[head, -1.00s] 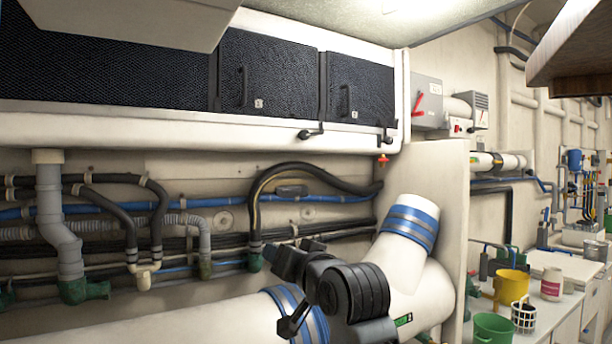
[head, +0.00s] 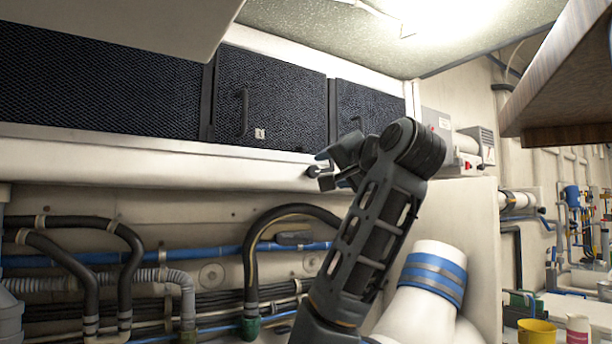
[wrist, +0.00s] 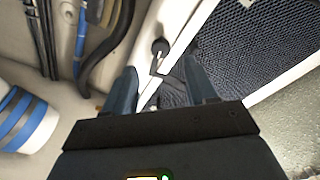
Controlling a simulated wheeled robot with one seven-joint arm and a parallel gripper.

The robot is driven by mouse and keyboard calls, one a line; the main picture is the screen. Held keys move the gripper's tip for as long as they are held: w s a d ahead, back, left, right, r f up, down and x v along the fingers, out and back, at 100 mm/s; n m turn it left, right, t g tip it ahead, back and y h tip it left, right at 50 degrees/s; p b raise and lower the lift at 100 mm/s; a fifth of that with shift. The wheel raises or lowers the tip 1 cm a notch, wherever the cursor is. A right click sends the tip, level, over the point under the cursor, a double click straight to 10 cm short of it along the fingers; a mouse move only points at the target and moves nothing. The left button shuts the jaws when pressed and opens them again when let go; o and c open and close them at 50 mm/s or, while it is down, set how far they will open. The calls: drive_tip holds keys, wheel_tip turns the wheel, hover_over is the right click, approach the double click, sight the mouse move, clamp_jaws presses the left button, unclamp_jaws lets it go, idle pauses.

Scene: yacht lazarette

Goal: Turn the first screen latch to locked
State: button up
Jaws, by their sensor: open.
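A dark screen latch (head: 312,171) sits on the white rail below the lower right corner of the middle mesh screen (head: 270,105). In the head view my gripper (head: 324,167) is right beside it and hides its lever. The wrist view shows the latch's round black knob (wrist: 160,46) and a short lever extending from it towards the space between the fingers. My gripper (wrist: 161,82) is open, with one finger on each side of that space and nothing gripped. I cannot tell whether a finger touches the lever.
A right mesh screen (head: 368,105) is partly behind my arm. Black hoses (head: 285,215) and a blue pipe (head: 215,252) run along the wall below the rail. A wooden overhang (head: 560,80) juts in at upper right. A yellow bucket (head: 536,332) stands at lower right.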

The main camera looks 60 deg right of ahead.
sight(315, 172)
drive_tip(key=p+x, duration=0.1)
drive_tip(key=x, duration=0.7)
drive_tip(key=shift+d+r, duration=0.1)
drive_tip(key=shift+d, duration=0.05)
clamp_jaws()
idle(0.4)
